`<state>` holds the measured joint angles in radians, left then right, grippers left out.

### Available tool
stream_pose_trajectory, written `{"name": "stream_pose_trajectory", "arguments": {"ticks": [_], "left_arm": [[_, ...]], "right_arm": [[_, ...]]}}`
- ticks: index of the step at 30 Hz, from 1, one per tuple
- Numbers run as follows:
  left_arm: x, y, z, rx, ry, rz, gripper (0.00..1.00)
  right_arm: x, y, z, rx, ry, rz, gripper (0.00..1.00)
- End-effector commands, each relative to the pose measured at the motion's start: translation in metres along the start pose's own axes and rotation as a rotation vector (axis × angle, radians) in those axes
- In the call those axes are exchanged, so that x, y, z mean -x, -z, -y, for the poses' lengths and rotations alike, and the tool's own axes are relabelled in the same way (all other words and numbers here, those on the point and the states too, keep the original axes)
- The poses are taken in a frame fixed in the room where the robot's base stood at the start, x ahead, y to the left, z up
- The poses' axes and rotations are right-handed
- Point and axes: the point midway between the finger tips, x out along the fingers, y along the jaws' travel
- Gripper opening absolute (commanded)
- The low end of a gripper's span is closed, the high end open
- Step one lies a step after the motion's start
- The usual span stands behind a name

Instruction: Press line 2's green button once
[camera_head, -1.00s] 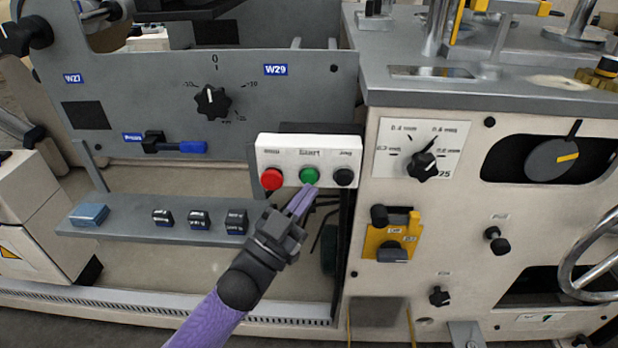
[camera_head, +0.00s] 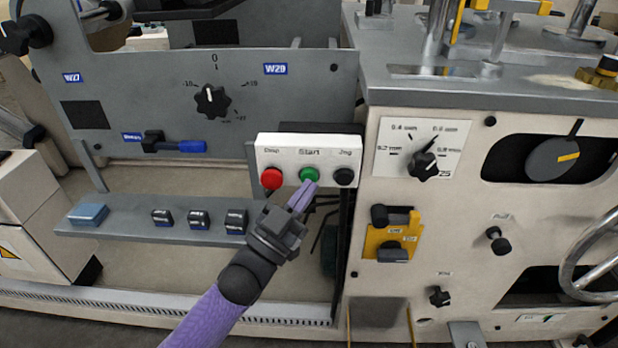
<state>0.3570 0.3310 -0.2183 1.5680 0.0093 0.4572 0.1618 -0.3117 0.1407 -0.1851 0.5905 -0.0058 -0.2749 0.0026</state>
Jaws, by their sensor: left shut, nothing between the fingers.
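The green button (camera_head: 309,174) sits under the "Start" label in the middle of a white button box (camera_head: 290,147). The red button (camera_head: 271,178) is to its left and a black button (camera_head: 344,177) to its right. My left gripper (camera_head: 306,190) is shut and empty. Its purple fingertips are just below the green button and overlap its lower edge in the picture. I cannot tell whether they touch it. My right gripper is not in view.
A grey shelf (camera_head: 130,227) below left holds a blue block (camera_head: 89,214) and several small dark blocks. A yellow switch plate (camera_head: 378,243) and a knob dial (camera_head: 423,163) are on the cream cabinet at right. Dark cables hang below the button box.

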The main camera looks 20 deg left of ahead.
Motion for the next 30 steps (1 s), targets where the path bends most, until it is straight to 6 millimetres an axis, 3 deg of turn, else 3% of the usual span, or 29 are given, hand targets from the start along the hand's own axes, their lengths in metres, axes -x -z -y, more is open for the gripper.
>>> {"name": "stream_pose_trajectory", "arguments": {"ticks": [30], "left_arm": [[-0.0067, -0.0053, 0.0049, -0.001, 0.0, 0.001, 0.0]], "right_arm": [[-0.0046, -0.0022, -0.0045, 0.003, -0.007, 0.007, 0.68]]}}
